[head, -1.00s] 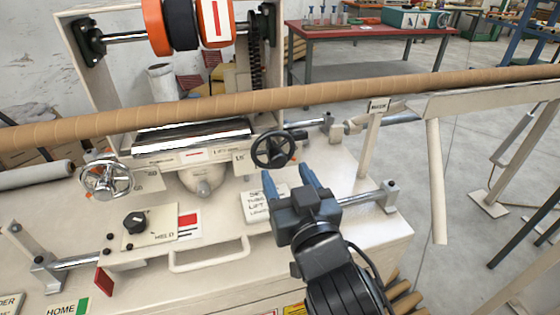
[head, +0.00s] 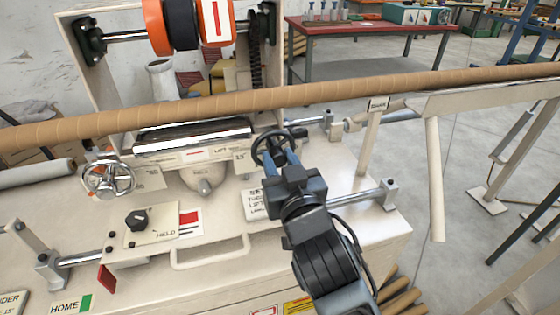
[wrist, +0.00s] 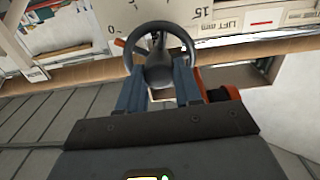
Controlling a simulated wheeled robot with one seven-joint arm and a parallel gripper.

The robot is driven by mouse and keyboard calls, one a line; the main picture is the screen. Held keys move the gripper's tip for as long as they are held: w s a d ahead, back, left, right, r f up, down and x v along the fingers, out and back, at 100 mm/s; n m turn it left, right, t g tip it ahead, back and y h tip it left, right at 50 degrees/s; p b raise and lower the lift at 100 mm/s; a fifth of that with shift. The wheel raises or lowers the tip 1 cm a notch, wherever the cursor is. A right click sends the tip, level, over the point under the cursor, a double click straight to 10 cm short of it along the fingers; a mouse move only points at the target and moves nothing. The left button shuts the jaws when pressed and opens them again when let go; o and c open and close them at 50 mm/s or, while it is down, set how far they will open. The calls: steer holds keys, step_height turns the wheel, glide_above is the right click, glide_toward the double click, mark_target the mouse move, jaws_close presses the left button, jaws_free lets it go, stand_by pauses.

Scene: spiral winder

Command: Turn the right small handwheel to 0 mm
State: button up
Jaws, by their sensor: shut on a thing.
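The right small handwheel (head: 272,137), dark with a round rim, stands at the front of the machine below the long brown tube. The fingers partly hide the wheel's lower rim.
A silver handwheel (head: 107,178) stands at the left. A black knob (head: 136,219) and a white handle bar (head: 210,256) are on the front table. The long brown tube (head: 300,95) crosses above, and a steel rod with a bracket (head: 388,195) lies to the right.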

steer(key=c, duration=0.4)
steer(key=shift+n, duration=0.7)
steer(key=shift+c, duration=0.2)
steer(key=o, duration=1)
steer(key=shift+o, duration=0.2)
steer(key=shift+s, duration=0.1)
steer(key=s+d+b, duration=0.1)
steer(key=s, duration=0.6)
steer(key=shift+s+d, duration=0.25)
